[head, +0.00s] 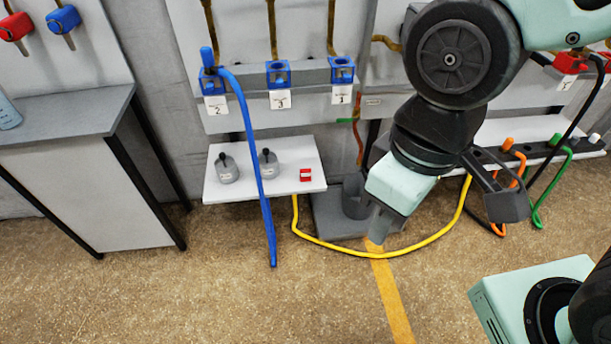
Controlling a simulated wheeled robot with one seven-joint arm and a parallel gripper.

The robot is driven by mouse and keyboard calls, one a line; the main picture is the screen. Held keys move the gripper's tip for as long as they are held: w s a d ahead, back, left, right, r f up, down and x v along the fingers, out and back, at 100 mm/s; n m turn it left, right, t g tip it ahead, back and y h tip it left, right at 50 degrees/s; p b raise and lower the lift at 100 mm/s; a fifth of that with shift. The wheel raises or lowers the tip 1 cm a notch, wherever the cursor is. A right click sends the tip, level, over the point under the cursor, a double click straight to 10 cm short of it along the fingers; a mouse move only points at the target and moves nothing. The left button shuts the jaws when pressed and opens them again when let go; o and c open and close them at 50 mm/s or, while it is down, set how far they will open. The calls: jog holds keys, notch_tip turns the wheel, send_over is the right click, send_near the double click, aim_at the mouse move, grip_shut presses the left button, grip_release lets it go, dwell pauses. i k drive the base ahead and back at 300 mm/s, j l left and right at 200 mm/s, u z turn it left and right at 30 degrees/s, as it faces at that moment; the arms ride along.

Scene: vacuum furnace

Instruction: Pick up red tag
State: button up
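The red tag (306,174) is a small red block with white marks, lying near the right end of a white shelf (315,187). My gripper (380,228) hangs down to the right of the shelf, clearly apart from the tag. Its grey tip points down and left below a mint housing. I see nothing held at the tip, but the gap between the fingers is not clear from this angle.
Two grey weight-like pieces with dark knobs (228,168) (269,163) stand left of the tag. A blue hose (255,150) hangs across the shelf front. A yellow hose (350,249) loops on the floor. A grey bin (355,197) stands right of the shelf.

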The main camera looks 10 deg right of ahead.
aim_at(304, 173)
jog(key=i+j+z, duration=0.25)
jog(key=j+z, duration=0.2)
jog(key=j, duration=0.2)
jog(key=i+j+z, duration=0.25)
jog(key=j, duration=0.15)
jog(key=j+z, duration=0.2)
jog(key=j, duration=0.2)
jog(key=i+j+z, duration=0.1)
jog(key=j+z, duration=0.15)
jog(key=j, duration=0.15)
